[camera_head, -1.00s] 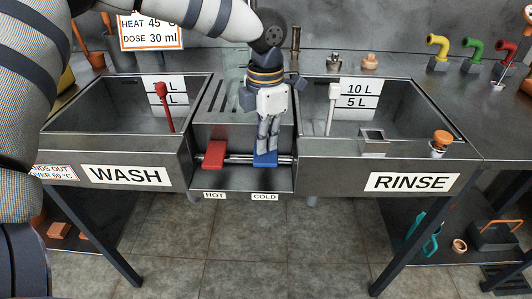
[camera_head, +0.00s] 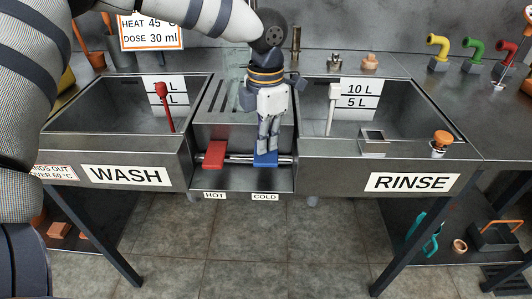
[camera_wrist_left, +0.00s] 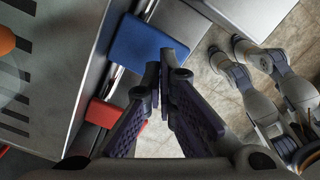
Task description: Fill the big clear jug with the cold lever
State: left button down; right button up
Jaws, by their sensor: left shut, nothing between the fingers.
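The blue lever (camera_head: 265,160) is a flat pad on a bar above the COLD label (camera_head: 265,197). It also shows in the wrist view (camera_wrist_left: 138,50). The red lever (camera_head: 214,154) is to its left, above the HOT label (camera_head: 214,195). My left gripper (camera_head: 268,147) points down with its fingers shut and empty. Its fingertips are at the blue lever and cover part of it in the head view; in the wrist view they are close beside it. I cannot tell whether they touch. My right gripper is not in view.
The WASH basin (camera_head: 185,150) is on the left and the RINSE basin (camera_head: 310,145) on the right. A slotted panel (camera_head: 213,105) lies between them, behind the levers. Coloured pipes (camera_head: 475,50) stand at the right. Open tiled floor (camera_head: 245,245) lies in front.

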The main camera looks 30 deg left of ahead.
pick_arm(q)
jog(key=shift+f, duration=0.15)
jog(key=shift+f, duration=1.3)
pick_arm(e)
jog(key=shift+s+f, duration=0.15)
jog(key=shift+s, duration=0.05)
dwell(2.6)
pick_arm(q)
notch_tip(320, 180, up, 6)
jog(key=shift+f+p, duration=0.2)
jog(key=shift+p, duration=0.45)
jog(key=shift+f, duration=0.3)
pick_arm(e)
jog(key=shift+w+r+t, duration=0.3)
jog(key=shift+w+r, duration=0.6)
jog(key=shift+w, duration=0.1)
